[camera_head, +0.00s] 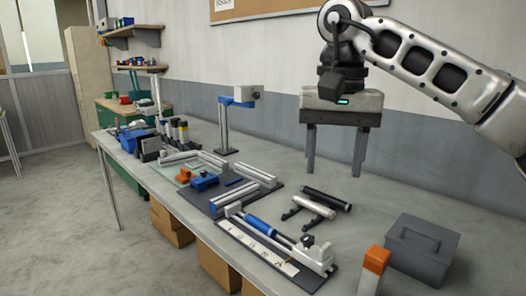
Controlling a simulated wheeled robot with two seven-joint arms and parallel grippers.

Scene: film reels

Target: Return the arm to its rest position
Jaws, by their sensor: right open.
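My right arm comes in from the right edge in the head view. My right gripper (334,158) points down with its two grey fingers wide apart. It is open and nothing is between the fingers. It hangs over the back part of the workbench, in front of the wall. My left arm and left gripper are not in this view.
The long grey workbench (375,200) holds a rail fixture with a blue cylinder (262,229), black and silver rods (326,199), a dark lidded box (423,248) and an orange-topped post (374,268). A blue-and-white stand (224,125) rises further back. Cardboard boxes (172,222) stand below.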

